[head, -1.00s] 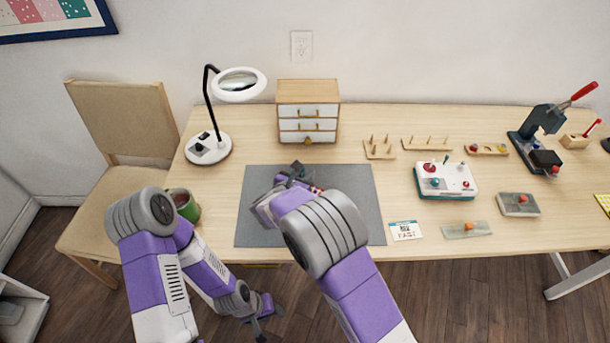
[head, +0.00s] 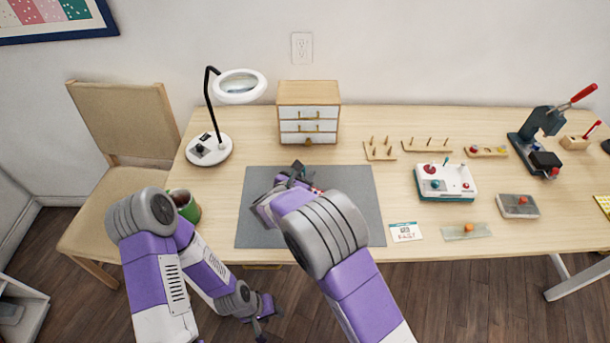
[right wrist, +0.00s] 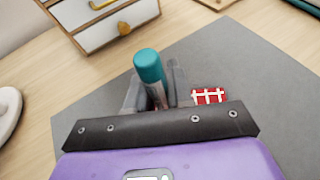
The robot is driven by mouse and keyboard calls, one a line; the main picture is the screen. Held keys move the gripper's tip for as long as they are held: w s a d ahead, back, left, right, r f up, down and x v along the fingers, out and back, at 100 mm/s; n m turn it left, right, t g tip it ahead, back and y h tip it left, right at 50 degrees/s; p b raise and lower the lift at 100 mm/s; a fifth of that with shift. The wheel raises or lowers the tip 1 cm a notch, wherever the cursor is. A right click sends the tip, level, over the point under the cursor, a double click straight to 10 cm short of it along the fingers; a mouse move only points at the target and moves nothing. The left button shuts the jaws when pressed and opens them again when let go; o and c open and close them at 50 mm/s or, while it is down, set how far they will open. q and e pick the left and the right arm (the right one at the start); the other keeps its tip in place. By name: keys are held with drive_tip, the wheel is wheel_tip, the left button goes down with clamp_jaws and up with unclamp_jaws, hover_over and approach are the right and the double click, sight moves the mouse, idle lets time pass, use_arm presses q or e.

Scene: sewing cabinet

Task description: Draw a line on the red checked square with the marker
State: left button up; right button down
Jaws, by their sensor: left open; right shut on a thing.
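The red checked square (right wrist: 209,96) is a small red patch with white lines. It lies on the grey mat (right wrist: 262,75), just right of my right gripper in the right wrist view. In the head view only a bit of red (head: 317,189) shows past my right arm. My right gripper (head: 298,172) is shut on the marker (right wrist: 150,72), whose teal end points up between the fingers (right wrist: 156,95). The marker's lower end is hidden, so I cannot tell whether it touches the mat. My left gripper (head: 264,318) is open and empty, low in front of the table.
A small drawer cabinet (head: 308,112) stands behind the mat, with a magnifier lamp (head: 209,148) to its left. Peg racks, a white box (head: 446,185) and a press (head: 541,135) are on the right.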

wheel_tip(320, 180, up, 4)
drive_tip(key=p, duration=0.3)
drive_tip(key=shift+r, duration=0.2)
idle(0.4)
